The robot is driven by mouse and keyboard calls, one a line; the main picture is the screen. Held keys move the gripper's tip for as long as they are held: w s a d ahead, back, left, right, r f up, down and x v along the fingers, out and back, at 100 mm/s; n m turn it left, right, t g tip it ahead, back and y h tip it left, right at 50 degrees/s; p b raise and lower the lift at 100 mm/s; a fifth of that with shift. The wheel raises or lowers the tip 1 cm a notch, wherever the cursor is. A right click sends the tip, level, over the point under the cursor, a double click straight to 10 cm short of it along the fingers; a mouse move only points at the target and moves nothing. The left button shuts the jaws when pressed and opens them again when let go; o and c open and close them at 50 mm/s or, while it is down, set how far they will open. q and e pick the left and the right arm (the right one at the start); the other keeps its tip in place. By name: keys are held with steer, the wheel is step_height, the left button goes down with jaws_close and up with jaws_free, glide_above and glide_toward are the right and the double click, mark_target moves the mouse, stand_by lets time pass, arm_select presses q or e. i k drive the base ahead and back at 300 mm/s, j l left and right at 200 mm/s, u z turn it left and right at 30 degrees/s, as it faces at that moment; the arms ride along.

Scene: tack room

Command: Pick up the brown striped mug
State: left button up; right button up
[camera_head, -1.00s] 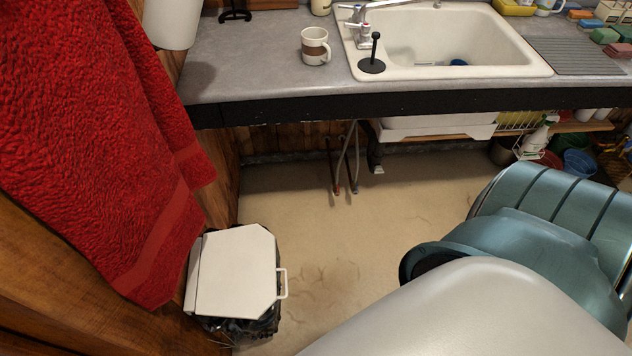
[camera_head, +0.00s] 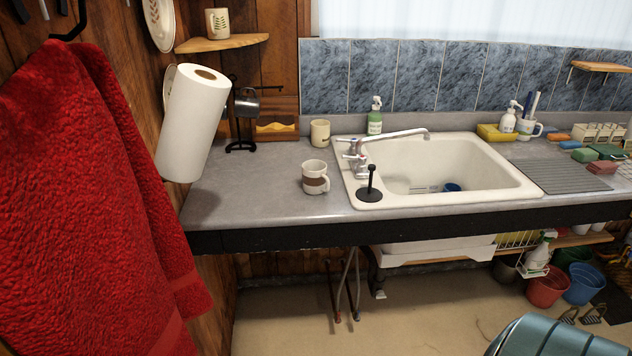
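The brown striped mug (camera_head: 315,178) stands upright on the grey counter (camera_head: 262,190), left of the sink. It is white with a brown band around its lower part, and its handle is at the right side. Neither of my grippers shows in the head view. Part of a teal robot-like body shows at the bottom right edge, with no gripper on it in view.
A cream cup (camera_head: 320,133) and green bottle (camera_head: 375,118) stand behind. A paper towel roll (camera_head: 193,122) and red towel (camera_head: 85,190) hang left. Counter left of the mug is clear.

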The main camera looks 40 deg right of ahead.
mark_target(315, 180)
steer(key=k+l+z, duration=0.1)
steer(key=l, duration=0.65)
steer(key=k+l, duration=0.2)
steer(key=l, duration=0.6)
steer(key=k+l+z, duration=0.15)
steer(key=l, duration=0.65)
steer(key=k+l, duration=0.1)
steer(key=l, duration=0.7)
steer(key=k+l+z, duration=0.15)
steer(key=l, duration=0.65)
